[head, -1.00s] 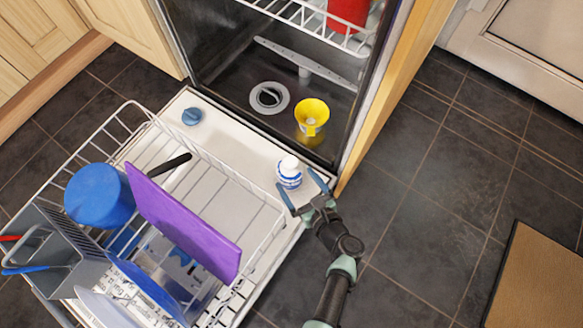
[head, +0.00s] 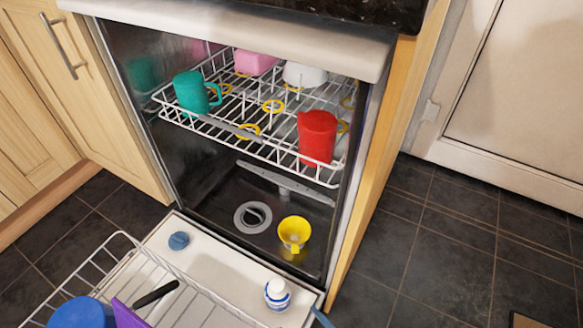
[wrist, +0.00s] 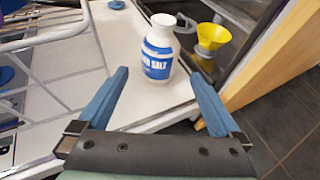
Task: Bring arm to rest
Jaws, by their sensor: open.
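My gripper (wrist: 158,98) is open and empty in the wrist view, its two blue fingers apart. A white salt bottle with a blue label (wrist: 158,48) stands upright just beyond the fingertips, on the open dishwasher door (wrist: 120,35). In the head view the bottle (head: 277,294) stands near the right corner of the door (head: 215,272). Only a blue fingertip of my gripper (head: 322,318) shows there, at the bottom edge. The rest of the arm is out of that view.
A yellow funnel (head: 294,232) stands inside the dishwasher. The upper rack (head: 225,128) holds a teal mug (head: 196,92) and a red cup (head: 317,136). The pulled-out lower rack (head: 175,290) is at the left.

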